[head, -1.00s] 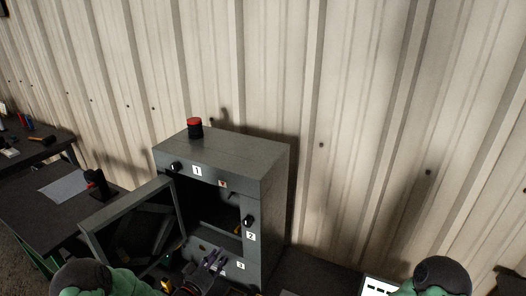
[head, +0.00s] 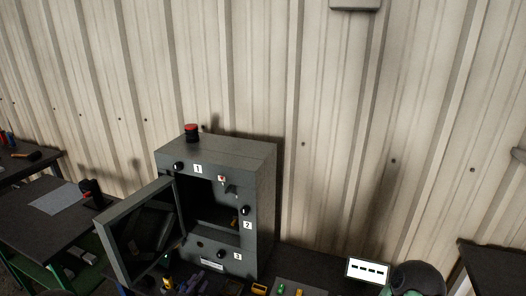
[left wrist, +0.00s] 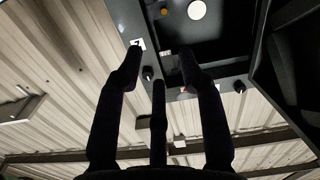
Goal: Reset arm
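A grey metal enclosure (head: 257,200) stands on the bench against the wall, with its door (head: 112,240) swung open to the left. A red button (head: 191,130) sits on its top. Its front frame has black knobs and labels 1 (head: 198,169), 2 and 3. The enclosure (left wrist: 228,73) shows beyond the fingertips there. My right gripper is out of view.
A white panel with dark marks (head: 368,270) stands right of the enclosure. Small coloured parts (head: 281,289) lie near the front edge of the picture. A side table (head: 45,222) at left holds a paper sheet (head: 57,198). The wall behind is corrugated.

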